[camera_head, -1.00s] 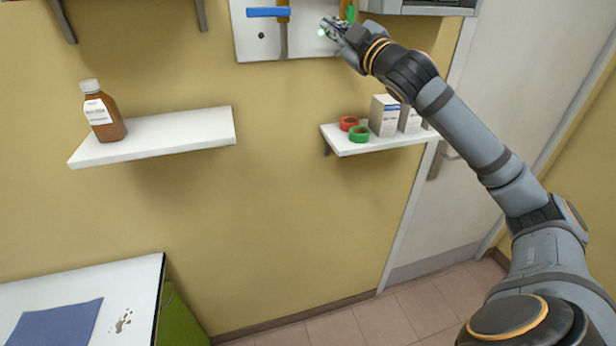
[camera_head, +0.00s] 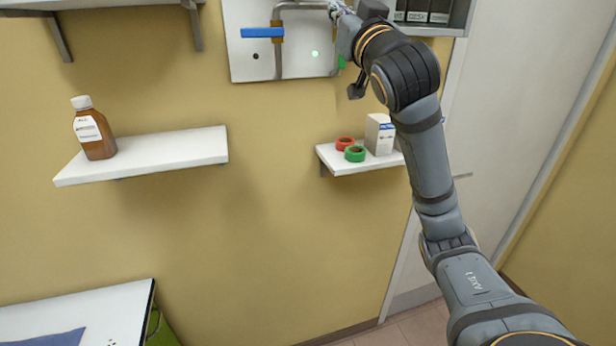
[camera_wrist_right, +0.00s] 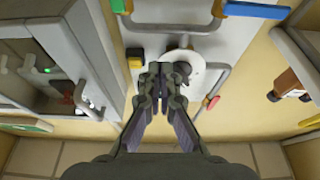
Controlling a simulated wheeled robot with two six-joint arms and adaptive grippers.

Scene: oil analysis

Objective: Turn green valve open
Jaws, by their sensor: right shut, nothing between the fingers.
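The green valve handle (camera_head: 341,62) is on the pale wall panel (camera_head: 240,62), mostly hidden behind my right gripper in the head view. In the right wrist view a green end of it (camera_wrist_right: 117,5) shows at the top edge, left of the middle. How it is turned I cannot tell. My right gripper (camera_head: 336,9) is at the top edge of the head view, in front of the panel's pipework. In the right wrist view its fingers (camera_wrist_right: 162,80) are together and empty, apart from the green part. My left gripper is out of view.
A blue handle (camera_head: 262,32) lies level on the same panel, left of a lit green dot (camera_head: 315,54). A cabinet (camera_head: 452,16) is close on the right. Below, a shelf (camera_head: 340,167) holds red and green rings and a box. A brown bottle (camera_head: 93,130) stands on the left shelf.

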